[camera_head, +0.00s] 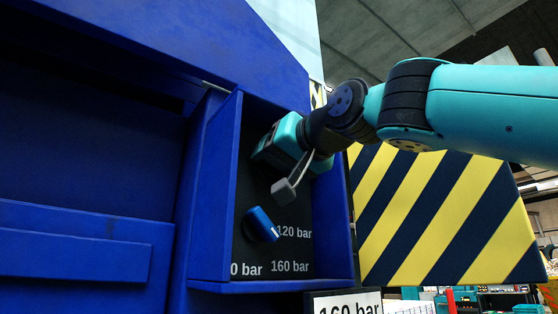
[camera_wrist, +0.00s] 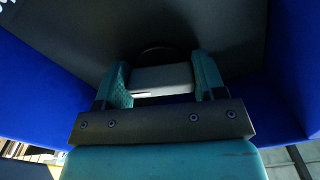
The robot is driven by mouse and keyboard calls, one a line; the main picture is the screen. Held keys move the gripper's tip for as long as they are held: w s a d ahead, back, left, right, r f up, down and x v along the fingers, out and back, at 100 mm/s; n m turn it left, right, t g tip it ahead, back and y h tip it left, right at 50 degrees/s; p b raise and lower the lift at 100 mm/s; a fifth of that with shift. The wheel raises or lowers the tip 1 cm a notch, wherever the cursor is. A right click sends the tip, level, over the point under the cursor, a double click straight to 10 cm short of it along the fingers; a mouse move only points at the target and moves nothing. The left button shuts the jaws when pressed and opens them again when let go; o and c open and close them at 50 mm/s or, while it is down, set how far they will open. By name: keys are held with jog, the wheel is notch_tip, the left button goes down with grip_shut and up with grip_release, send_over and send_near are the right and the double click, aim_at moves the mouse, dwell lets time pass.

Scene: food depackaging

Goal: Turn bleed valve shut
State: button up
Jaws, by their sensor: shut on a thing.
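In the wrist view, a pale grey bar-shaped handle (camera_wrist: 162,80), which I take as the bleed valve, sits between the two teal fingers of my gripper (camera_wrist: 160,68). The fingers touch its two ends and are shut on it. A dark round part (camera_wrist: 157,54) shows behind the handle against the dark panel. In the head view, my gripper (camera_head: 272,146) reaches into the blue recess at its upper part. The handle is hidden there behind the gripper, and its turn angle cannot be read.
Below my gripper, a blue knob (camera_head: 262,225) with a white mark sits on the dark panel (camera_head: 244,185), among labels 0 bar, 120 bar and 160 bar. Blue side walls (camera_head: 329,220) enclose the recess closely. A yellow-and-black striped panel (camera_head: 440,220) stands to the right.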

jog(key=n, duration=0.4)
jog(key=shift+d, duration=0.1)
jog(key=o, duration=0.9)
jog(key=shift+b, duration=0.3)
jog(key=shift+s+d+f, duration=0.15)
jog(key=shift+s+d, duration=0.1)
jog(key=shift+s, duration=0.05)
jog(key=b+v, duration=0.6)
jog(key=v, duration=1)
jog(key=shift+s+d, duration=0.15)
jog(key=shift+s, duration=0.05)
